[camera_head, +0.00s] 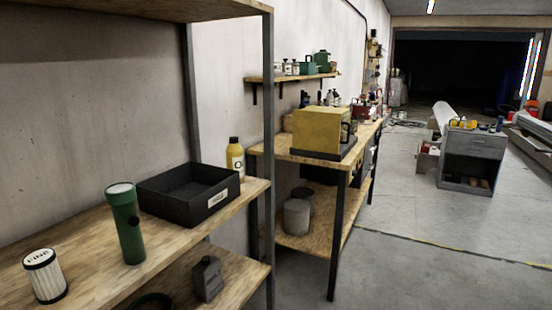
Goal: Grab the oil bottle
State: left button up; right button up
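A yellow bottle (235,163) with a dark cap and a pale label stands upright on the wooden shelf (90,248) at the left. It is behind the right end of a black open tray (188,197), whose rim hides its lower part. A dark grey jug-shaped bottle (208,282) stands on the lower shelf below. I cannot read on either one whether it holds oil. Neither of my grippers shows in the head view.
A green flashlight (126,225) and a white filter (45,277) stand left of the tray. A metal upright (269,120) rises beside the yellow bottle. A workbench with a yellow box (318,130) stands beyond.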

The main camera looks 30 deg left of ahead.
aim_at(233, 152)
jog(key=i+u, duration=0.1)
jog(key=i, duration=0.45)
jog(key=i+l+u, duration=0.1)
jog(key=i, duration=0.5)
jog(key=i+l+u, duration=0.15)
jog(key=i+u, duration=0.25)
jog(key=i+l+u, duration=0.2)
jog(key=u, duration=0.15)
jog(key=i+l+u, duration=0.5)
jog(key=l+u, duration=0.25)
jog(key=i+j, duration=0.05)
